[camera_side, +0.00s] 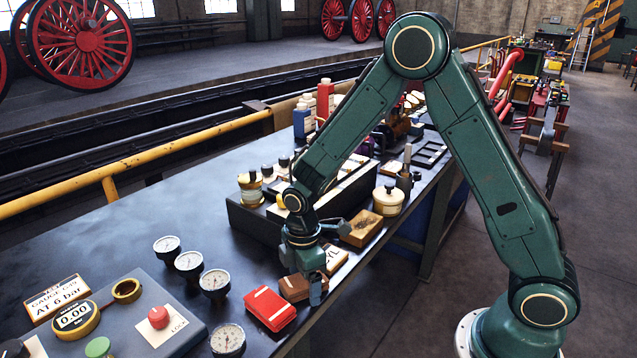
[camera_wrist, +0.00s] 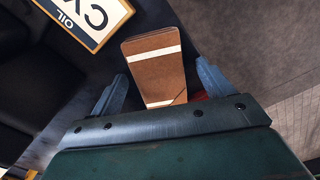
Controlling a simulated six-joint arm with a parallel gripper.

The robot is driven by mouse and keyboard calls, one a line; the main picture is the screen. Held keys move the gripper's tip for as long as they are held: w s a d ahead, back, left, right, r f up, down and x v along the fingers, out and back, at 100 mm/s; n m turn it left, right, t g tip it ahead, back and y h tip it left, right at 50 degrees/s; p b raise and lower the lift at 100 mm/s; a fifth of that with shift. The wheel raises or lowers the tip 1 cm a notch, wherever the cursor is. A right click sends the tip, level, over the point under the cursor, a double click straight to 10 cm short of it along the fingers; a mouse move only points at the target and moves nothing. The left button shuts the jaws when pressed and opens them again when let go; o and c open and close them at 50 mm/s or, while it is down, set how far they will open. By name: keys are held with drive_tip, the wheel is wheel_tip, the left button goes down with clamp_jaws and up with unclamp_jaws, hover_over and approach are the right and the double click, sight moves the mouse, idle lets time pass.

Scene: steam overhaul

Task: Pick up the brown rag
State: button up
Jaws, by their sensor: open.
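The brown rag (camera_wrist: 155,72) is a folded block with pale stripes, lying on the dark bench. In the wrist view it lies ahead of and between the two spread fingers of my gripper (camera_wrist: 162,88). In the side view the brown rag (camera_side: 294,288) lies under my gripper (camera_side: 304,284), whose finger covers part of it. My gripper is open, with a gap visible between each finger and the rag in the wrist view. A red rag (camera_side: 269,309) with pale stripes lies just to the left of the brown one.
An oil sign (camera_wrist: 92,18) stands close by, beyond the rag. Several gauges (camera_side: 214,283) sit to the left. A wooden brush (camera_side: 362,228) and a cream-lidded pot (camera_side: 388,200) are farther back. The bench's front edge is close to the rag.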

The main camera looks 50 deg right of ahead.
idle(0.3)
drive_tip(key=c, duration=1.1)
drive_tip(key=shift+c, duration=0.2)
wheel_tip(320, 180, up, 20)
idle(0.4)
drive_tip(key=o, duration=0.5)
drive_tip(key=c, duration=0.3)
